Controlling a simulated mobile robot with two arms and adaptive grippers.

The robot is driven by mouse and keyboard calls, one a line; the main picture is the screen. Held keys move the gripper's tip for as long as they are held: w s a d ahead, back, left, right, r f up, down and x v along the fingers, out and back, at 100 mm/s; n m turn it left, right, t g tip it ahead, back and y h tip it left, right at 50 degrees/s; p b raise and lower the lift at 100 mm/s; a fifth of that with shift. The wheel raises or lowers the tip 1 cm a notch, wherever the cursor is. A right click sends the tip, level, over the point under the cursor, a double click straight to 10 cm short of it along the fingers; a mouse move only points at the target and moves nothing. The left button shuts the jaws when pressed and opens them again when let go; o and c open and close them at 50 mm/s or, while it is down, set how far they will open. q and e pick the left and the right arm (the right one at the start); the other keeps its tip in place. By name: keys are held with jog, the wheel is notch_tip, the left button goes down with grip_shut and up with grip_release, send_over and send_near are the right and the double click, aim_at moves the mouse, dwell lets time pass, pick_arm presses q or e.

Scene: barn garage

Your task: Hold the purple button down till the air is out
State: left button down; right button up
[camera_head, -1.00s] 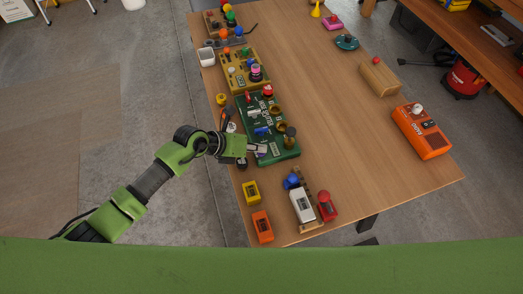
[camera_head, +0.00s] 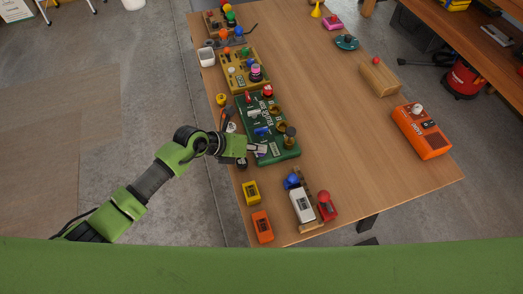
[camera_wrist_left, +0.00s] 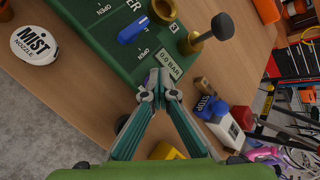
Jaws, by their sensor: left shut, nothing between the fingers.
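The green panel (camera_head: 283,154) lies on the wooden table, and its near end also fills the top of the left wrist view (camera_wrist_left: 95,45). My left gripper (camera_wrist_left: 158,78) is shut and empty, with its tips at the near edge of this panel. A small patch of purple, apparently the purple button (camera_wrist_left: 150,77), shows right at the fingertips and is mostly hidden by them. The fingertips seem to touch it. A small label or display (camera_wrist_left: 171,64) beside the tips reads 0.0 BAR. In the head view my left gripper (camera_head: 256,147) reaches the panel from the left. My right gripper is out of view.
The panel carries a blue lever (camera_wrist_left: 133,29) and a brass post with a dark knob (camera_wrist_left: 213,30). Yellow (camera_head: 251,192) and orange (camera_head: 262,226) boxes stand nearer. The table's middle is clear.

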pick_arm(q)
jog(key=shift+r+p, duration=0.9)
notch_tip(320, 180, up, 5)
jog(key=p, duration=0.4)
jog(key=shift+r+p, duration=0.1)
jog(key=shift+p, duration=0.3)
